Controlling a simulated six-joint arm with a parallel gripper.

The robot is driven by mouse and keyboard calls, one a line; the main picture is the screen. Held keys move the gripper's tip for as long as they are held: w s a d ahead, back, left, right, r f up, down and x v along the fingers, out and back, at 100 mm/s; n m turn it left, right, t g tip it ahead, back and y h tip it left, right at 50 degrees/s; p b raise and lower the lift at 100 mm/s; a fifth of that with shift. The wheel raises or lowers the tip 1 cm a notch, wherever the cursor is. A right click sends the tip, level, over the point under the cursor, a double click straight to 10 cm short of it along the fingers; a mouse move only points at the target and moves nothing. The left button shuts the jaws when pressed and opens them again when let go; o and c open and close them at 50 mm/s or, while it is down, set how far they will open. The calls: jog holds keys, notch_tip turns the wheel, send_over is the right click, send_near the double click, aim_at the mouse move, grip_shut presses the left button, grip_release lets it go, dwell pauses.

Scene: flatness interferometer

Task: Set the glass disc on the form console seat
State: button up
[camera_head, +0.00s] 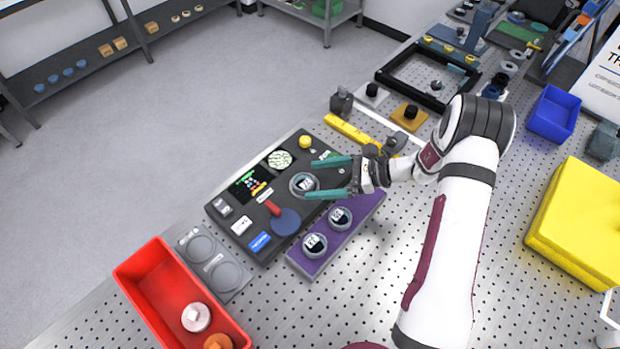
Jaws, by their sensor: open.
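The form console (232,214) is a dark panel in the middle of the view, with a small screen, a round fringe display and a blue round part with a red handle. A round glass disc with a dark label (303,184) lies at the console's seat, near its right side. My gripper (309,179) has two teal fingers and is open, with its fingertips on either side of this disc. I cannot tell whether the fingers touch it. The seat under the disc is mostly hidden.
A purple rack (366,212) beside the console holds two similar labelled discs, (340,218) and (314,245). A grey two-ring plate (226,276) and a red bin (150,283) are at lower left. A yellow block (582,220) and blue bin (554,113) are at right.

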jog(key=v, duration=0.8)
jog(key=shift+d, duration=0.25)
jog(key=shift+s+d+r, duration=0.15)
jog(key=shift+d+r, duration=0.05)
jog(key=shift+r, duration=0.1)
jog(key=s+a+r+n+g+h, duration=0.2)
jog(key=s+a+r+n+h, duration=0.15)
jog(key=s+r, duration=0.3)
jog(key=s+a+r+n+g+h, duration=0.3)
jog(key=s+a+r+n, duration=0.25)
jog(key=s, duration=0.25)
jog(key=s+d+n+t+h, duration=0.2)
jog(key=s+n+h, duration=0.3)
jog(key=s, duration=0.8)
jog(key=shift+d+r+n, duration=0.25)
jog(key=shift+d+n, duration=0.05)
jog(key=shift+d, duration=0.05)
